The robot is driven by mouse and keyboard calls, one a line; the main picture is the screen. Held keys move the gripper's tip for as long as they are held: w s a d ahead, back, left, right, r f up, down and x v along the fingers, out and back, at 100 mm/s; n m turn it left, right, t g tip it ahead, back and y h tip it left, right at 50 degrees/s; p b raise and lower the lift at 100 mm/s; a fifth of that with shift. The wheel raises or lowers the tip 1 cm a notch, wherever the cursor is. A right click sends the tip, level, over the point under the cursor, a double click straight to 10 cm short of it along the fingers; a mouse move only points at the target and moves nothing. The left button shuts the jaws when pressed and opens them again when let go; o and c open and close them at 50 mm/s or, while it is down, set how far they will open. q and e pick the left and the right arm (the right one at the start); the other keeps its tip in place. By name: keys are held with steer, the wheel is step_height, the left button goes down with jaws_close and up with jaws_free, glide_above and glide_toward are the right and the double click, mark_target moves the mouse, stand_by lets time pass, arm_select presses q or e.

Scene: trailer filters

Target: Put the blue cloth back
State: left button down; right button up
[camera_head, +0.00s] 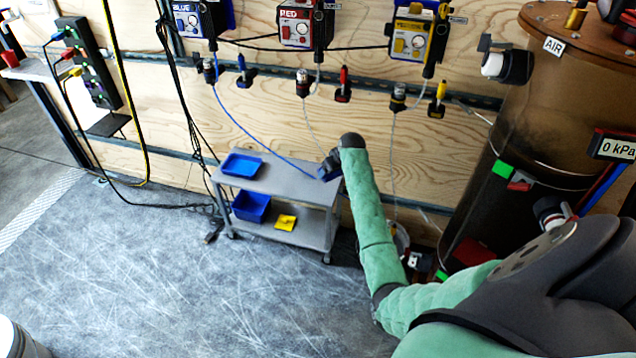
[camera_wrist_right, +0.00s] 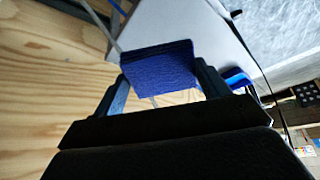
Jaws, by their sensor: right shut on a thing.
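My right gripper (camera_head: 333,162) is shut on a blue cloth (camera_wrist_right: 160,68). In the wrist view the cloth is a flat, dark blue square-edged piece between the two fingers (camera_wrist_right: 163,85). In the head view a small part of the cloth (camera_head: 326,174) shows at the right end of the grey cart's top (camera_head: 285,178); whether it touches the cart I cannot tell. A shallow blue tray (camera_head: 242,165) sits on the left of the cart's top. A deeper blue bin (camera_head: 250,206) stands on the lower shelf. My left gripper is not in view.
A yellow piece (camera_head: 286,222) lies on the lower shelf. A blue hose (camera_head: 245,130) runs down from the blue wall box (camera_head: 195,18) towards my right gripper. The plywood wall stands close behind the cart. A large brown tank (camera_head: 510,130) stands at right.

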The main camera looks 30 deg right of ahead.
steer(key=s+d+r+n+g+p, duration=0.1)
steer(key=s+d+n+g+p, duration=0.2)
steer(key=d+g, duration=0.15)
glide_above(317, 188)
steer(key=f, duration=0.6)
steer(key=shift+s+d+f+p, duration=0.25)
steer(key=shift+d+f+p, duration=0.05)
steer(key=shift+f+p, duration=0.1)
steer(key=shift+w+a+f, duration=0.1)
steer(key=shift+f, duration=1.9)
steer(key=o, duration=0.9)
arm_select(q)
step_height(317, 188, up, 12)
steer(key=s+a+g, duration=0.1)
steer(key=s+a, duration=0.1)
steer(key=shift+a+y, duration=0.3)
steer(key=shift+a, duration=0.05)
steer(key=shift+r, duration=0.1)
